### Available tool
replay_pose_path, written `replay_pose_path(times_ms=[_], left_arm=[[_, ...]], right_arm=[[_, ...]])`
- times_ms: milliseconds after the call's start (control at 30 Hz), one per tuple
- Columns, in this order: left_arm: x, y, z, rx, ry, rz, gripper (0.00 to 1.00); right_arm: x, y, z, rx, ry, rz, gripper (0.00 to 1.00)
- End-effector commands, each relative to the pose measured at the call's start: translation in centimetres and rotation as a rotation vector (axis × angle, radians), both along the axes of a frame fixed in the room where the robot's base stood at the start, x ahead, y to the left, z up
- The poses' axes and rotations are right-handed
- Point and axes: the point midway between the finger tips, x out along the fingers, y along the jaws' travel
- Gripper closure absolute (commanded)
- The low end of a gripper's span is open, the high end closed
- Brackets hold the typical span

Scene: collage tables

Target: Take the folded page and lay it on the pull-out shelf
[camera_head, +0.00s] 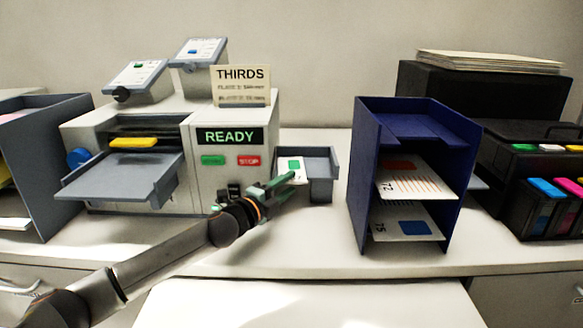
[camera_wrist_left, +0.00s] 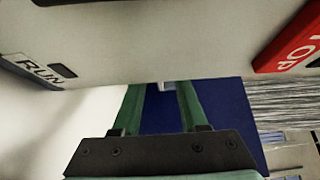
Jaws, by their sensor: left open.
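The folded page (camera_head: 289,166), white with a green square, stands tilted in the grey output tray (camera_head: 322,170) on the right side of the folding machine. My left gripper (camera_head: 286,183) has green fingers and is open at the front of the page, overlapping its lower part in the head view. I cannot tell whether they touch. In the left wrist view the open fingers (camera_wrist_left: 162,88) point past the machine's face, and the page is not clear there. The pull-out shelf (camera_head: 310,305) is a bare white panel out in front of the counter. My right gripper is not in view.
The folding machine (camera_head: 188,195), with a READY display and a THIRDS card, stands close to my left gripper. A blue sorter (camera_head: 361,185) holding printed pages stands right of the tray. A black printer (camera_head: 480,95) and ink holder (camera_head: 545,215) are at far right.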

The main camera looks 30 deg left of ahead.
Motion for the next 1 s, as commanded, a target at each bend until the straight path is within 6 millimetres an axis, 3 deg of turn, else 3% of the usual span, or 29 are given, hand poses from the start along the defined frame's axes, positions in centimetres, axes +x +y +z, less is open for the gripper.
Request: replay_pose_path(times_ms=[133,400,767,1000], left_arm=[[0.98,-0.2,0.06,0.0,-0.001,-0.001,0.57],[1.07,-0.24,-0.04,0.0,0.0,-0.002,0.59],[1.04,-0.21,-0.04,0.001,0.0,-0.001,0.99],[1.04,-0.2,-0.05,0.001,0.001,-0.001,1.0]], right_arm=[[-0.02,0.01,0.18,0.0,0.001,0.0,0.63],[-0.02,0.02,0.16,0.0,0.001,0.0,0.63],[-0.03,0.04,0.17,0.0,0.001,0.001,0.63],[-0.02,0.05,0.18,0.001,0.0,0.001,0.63]])
